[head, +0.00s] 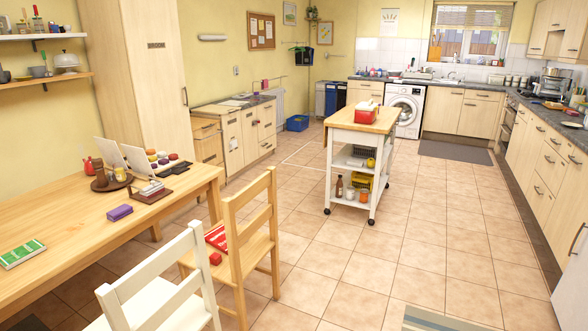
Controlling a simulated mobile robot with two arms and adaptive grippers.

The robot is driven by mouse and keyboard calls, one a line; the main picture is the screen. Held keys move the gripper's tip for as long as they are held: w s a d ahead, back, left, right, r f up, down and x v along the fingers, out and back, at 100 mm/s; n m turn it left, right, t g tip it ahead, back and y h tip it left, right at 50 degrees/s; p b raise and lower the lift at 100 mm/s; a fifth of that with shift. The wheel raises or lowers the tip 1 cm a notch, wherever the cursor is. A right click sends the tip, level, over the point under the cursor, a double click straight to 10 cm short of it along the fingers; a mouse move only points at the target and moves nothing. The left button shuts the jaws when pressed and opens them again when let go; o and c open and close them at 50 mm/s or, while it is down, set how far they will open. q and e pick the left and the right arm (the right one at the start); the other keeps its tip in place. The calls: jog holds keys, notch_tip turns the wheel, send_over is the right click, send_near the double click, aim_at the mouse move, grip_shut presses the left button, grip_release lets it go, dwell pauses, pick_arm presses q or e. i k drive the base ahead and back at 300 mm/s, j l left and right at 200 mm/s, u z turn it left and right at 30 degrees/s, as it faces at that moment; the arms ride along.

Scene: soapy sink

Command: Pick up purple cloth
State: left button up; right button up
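No purple cloth can be made out for certain in the head view. A small purple block-shaped item (120,213) lies on the wooden table (75,251) at the left; I cannot tell whether it is folded cloth. The sink area (452,80) is far off under the window at the back, and small things there are too small to tell. Neither of my grippers is in view.
A wooden chair (232,262) and a white chair (158,300) stand along the table. A wheeled trolley (347,147) stands mid-room with a red box (366,112) on top. Counters line the back and right. Tiled floor (430,235) is open right of the trolley.

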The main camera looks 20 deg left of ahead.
aim_at(114, 215)
jog(key=i+u, duration=0.25)
jog(key=u, duration=0.25)
jog(key=i+u, duration=0.2)
jog(key=u, duration=0.25)
jog(key=i+l+u, duration=0.2)
jog(key=u, duration=0.3)
jog(key=i+l+u, duration=0.2)
jog(key=u, duration=0.25)
jog(key=i+l+u, duration=0.15)
jog(key=l+u, duration=0.15)
jog(key=u, duration=0.2)
